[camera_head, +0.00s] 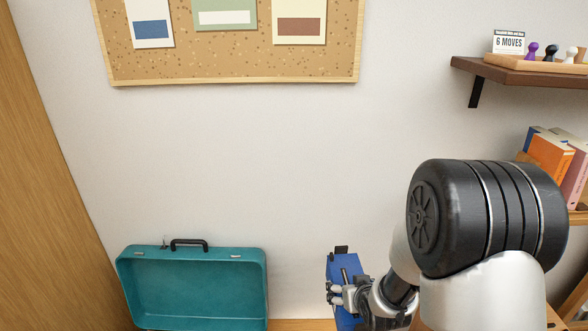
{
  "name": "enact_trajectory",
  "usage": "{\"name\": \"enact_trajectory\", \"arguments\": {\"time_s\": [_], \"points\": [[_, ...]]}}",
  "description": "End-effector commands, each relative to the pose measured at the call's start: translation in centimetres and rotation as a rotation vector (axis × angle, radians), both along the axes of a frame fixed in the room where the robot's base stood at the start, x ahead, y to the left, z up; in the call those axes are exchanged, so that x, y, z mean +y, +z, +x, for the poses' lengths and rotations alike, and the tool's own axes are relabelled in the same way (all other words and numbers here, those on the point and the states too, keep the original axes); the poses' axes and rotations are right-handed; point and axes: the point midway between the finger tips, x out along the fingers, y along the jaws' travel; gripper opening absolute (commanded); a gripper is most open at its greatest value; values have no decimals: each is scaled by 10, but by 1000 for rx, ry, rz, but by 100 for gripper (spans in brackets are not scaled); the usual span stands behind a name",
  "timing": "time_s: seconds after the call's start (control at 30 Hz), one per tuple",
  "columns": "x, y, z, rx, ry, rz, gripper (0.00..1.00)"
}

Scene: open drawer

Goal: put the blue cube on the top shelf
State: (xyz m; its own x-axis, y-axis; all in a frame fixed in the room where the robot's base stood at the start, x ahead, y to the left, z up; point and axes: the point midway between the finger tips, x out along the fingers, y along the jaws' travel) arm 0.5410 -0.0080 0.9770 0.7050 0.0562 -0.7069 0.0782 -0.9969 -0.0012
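A blue block-like thing (339,263) shows at the bottom centre, with a small black part at its upper edge. Its lower part is partly covered by my gripper, and I cannot tell if it is the blue cube. My gripper (340,294) is right in front of it or against it; whether the fingers hold it is not clear. The upper shelf (490,72) is dark brown, on a black bracket at the upper right. It carries a wooden tray (545,66) with a "6 MOVES" card (508,42) and several game pieces.
A lower shelf (579,217) at the right holds several books (550,158), partly behind my arm. An open teal suitcase (192,285) stands at the lower left. A corkboard (235,66) hangs above. A wooden panel (50,190) is at far left. The wall between is bare.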

Motion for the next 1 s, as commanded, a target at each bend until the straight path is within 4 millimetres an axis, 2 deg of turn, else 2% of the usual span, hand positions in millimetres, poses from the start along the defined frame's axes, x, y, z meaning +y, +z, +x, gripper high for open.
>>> {"name": "enact_trajectory", "arguments": {"time_s": [0.03, 0.13, 0.33, 0.5, 0.67, 1.0], "points": [[3, 16, -3, -8, -16, 1, 38], [6, 35, -12, -6, -46, 0, 38], [8, 54, -25, -3, -76, 0, 38], [8, 69, -52, -3, -79, -1, 38], [8, 73, -65, -1, -79, -1, 38], [8, 73, -64, -1, -78, -1, 38]]}}
